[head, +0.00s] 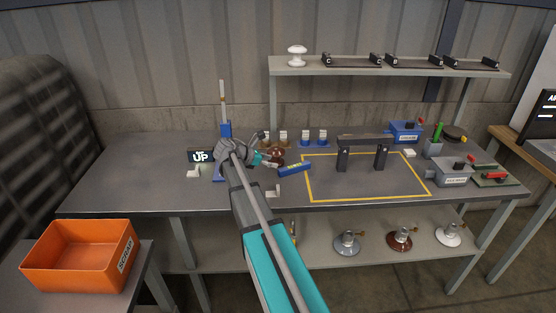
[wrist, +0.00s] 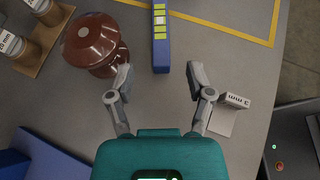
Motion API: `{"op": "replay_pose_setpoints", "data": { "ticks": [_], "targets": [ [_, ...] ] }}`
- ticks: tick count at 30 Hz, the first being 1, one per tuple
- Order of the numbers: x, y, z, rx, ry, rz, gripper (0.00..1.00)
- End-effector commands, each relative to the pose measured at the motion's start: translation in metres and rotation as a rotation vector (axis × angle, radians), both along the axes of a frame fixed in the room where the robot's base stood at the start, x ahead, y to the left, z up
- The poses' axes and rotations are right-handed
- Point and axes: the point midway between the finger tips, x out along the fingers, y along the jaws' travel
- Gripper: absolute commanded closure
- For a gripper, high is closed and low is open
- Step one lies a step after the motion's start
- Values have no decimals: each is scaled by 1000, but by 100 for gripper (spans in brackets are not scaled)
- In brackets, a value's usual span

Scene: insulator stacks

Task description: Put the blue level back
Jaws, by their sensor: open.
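The blue level (head: 294,168) lies flat on the grey table at the left edge of the yellow-outlined area. In the wrist view the blue level (wrist: 160,40) shows its yellow-green and white face, with its near end just ahead of the fingers and its far end cut off by the frame. My gripper (wrist: 158,80) is open and empty, its two fingers spread to either side of the level's line, short of its near end. In the head view my gripper (head: 263,159) is left of the level, partly hidden by my arm.
A brown insulator (wrist: 95,42) stands close to my left finger. A white "3 mm" block (wrist: 236,101) is beside the right finger. A black bridge gauge (head: 362,142) stands in the yellow outline. An orange scrap bin (head: 80,255) is at lower left. The outline's front is clear.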

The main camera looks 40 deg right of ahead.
Motion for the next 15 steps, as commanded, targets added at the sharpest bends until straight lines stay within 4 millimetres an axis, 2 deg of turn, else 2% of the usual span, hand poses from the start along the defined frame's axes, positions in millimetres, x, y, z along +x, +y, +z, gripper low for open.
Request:
{"op": "replay_pose_setpoints", "data": {
  "ticks": [15],
  "targets": [
    [1, 6, 3, 0, 0, -1, 32]
  ]
}}
